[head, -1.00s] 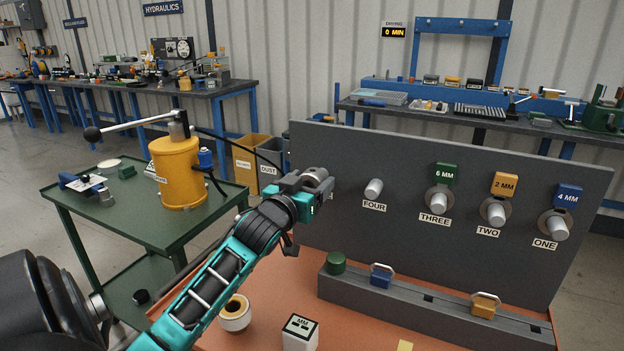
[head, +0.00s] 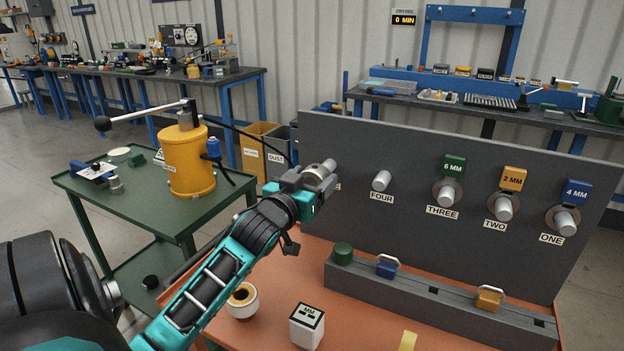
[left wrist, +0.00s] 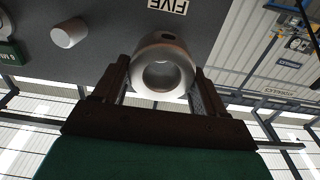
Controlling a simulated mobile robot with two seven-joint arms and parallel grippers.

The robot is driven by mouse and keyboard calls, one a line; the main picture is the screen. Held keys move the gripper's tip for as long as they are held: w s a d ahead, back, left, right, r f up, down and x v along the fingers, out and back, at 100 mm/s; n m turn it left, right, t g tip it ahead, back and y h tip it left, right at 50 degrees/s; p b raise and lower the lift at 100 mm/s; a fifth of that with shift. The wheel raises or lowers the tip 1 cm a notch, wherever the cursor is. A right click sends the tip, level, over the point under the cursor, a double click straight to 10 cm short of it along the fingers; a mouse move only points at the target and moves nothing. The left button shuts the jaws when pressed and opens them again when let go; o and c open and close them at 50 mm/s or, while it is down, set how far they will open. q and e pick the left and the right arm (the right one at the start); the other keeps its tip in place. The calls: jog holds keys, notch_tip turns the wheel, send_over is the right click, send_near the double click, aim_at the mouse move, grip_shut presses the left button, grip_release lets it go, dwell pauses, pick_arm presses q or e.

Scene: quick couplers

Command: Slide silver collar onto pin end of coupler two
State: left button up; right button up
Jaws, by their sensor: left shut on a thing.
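The silver collar (left wrist: 163,65) sits between the fingers of my left gripper (head: 318,178), which is shut on it. In the left wrist view its open bore faces the camera, near the FIVE label. The gripper and collar are at the left end of the grey panel (head: 420,235); whether the collar is around a pin there is hidden. Coupler two has a silver pin end (head: 503,208) with a dark round disc behind it and an orange 2 MM tag (head: 513,179) above. It is well to the right of my left gripper. My right gripper is not in view.
Pins FOUR (head: 381,180), THREE (head: 446,194) and ONE (head: 566,222) also stick out of the panel. Below is a grey rail (head: 425,294) with green, blue and orange pieces. A white-black block (head: 307,326) and a round ring piece (head: 242,302) stand on the orange table.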

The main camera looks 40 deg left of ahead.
pick_arm(q)
jog(key=shift+r, duration=0.1)
jog(key=p+v, duration=0.2)
jog(key=v, duration=0.2)
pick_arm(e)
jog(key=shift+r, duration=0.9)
pick_arm(q)
jog(key=shift+s, duration=0.1)
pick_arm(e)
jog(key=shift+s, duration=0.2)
